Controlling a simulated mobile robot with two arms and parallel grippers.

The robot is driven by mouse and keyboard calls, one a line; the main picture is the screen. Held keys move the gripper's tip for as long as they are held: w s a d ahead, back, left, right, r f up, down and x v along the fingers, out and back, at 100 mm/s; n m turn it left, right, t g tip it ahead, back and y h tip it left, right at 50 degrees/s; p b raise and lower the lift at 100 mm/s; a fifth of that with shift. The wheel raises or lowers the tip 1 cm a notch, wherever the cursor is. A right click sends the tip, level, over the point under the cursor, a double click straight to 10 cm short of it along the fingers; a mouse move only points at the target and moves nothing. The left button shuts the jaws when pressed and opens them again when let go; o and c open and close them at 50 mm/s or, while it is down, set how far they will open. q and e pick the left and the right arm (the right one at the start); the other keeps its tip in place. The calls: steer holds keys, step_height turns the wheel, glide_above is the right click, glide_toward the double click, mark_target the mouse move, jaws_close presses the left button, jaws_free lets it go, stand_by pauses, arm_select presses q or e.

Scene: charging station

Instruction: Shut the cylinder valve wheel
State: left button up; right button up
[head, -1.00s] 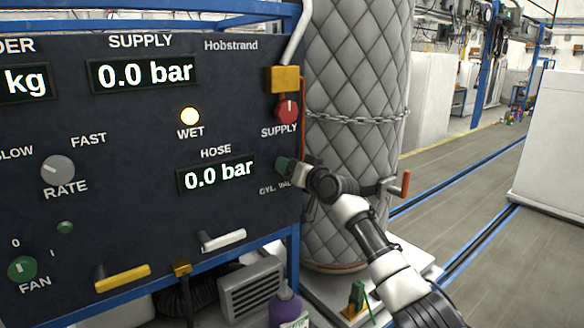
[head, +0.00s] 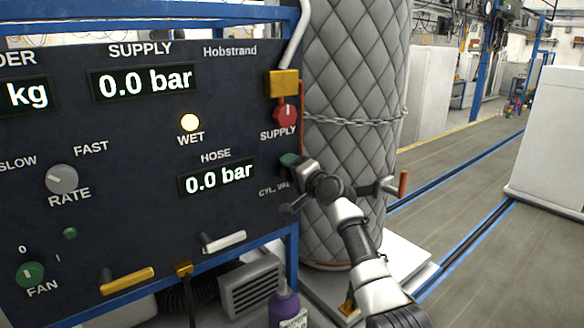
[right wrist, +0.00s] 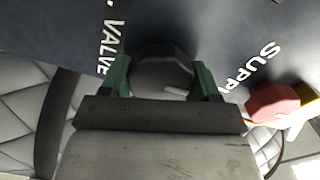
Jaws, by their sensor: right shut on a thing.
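The cylinder valve wheel (right wrist: 160,72) is a dark round knob with a pale mark on the dark panel, beside the lettering VALVE in the right wrist view. My right gripper (right wrist: 162,80) has its two green fingers on either side of the wheel and is shut on it. In the head view the right gripper (head: 289,161) is at the panel's right edge, above the CYL. VALVE label, and it hides the wheel. My left gripper is not in view.
The panel (head: 120,190) has a red supply knob (head: 286,114) just above my gripper. The HOSE display (head: 217,178) and SUPPLY display (head: 144,82) read 0.0 bar. The WET lamp (head: 190,122) glows. A quilted cylinder (head: 350,80) with a chain stands close behind my right arm.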

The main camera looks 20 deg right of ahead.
steer(key=shift+m, duration=0.5)
steer(key=o, duration=0.9)
steer(key=shift+b+v, duration=1.4)
steer(key=shift+v, duration=4.05)
